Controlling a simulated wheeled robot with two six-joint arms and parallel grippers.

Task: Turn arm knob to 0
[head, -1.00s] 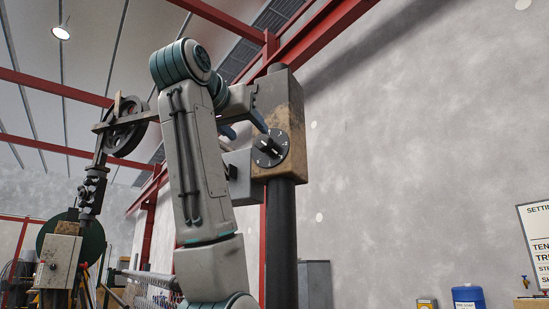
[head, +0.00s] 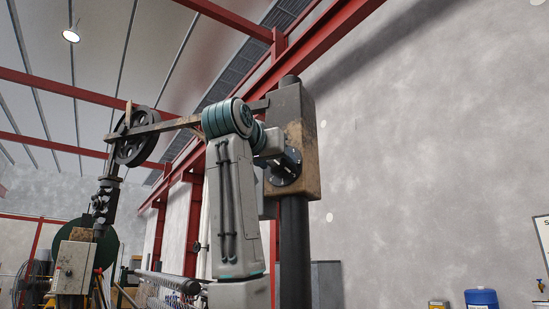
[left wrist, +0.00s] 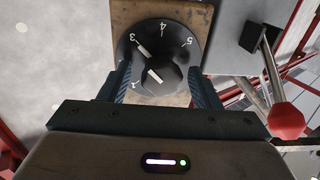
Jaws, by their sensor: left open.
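The arm knob is a black round dial with white numerals and a white pointer line. In the left wrist view the knob (left wrist: 160,72) sits between my gripper's fingers, with 1, 3, 4 and 5 readable. In the head view the knob (head: 285,168) is partly covered by my left gripper (head: 288,160), at the worn box (head: 305,140) on a dark post. My right gripper is not in view.
A lever with a red ball (left wrist: 287,120) stands close at the right in the left wrist view. A metal arm with a wheel (head: 135,140) reaches across to the box at left. A blue drum (head: 481,300) stands far right. Open space lies right of the post.

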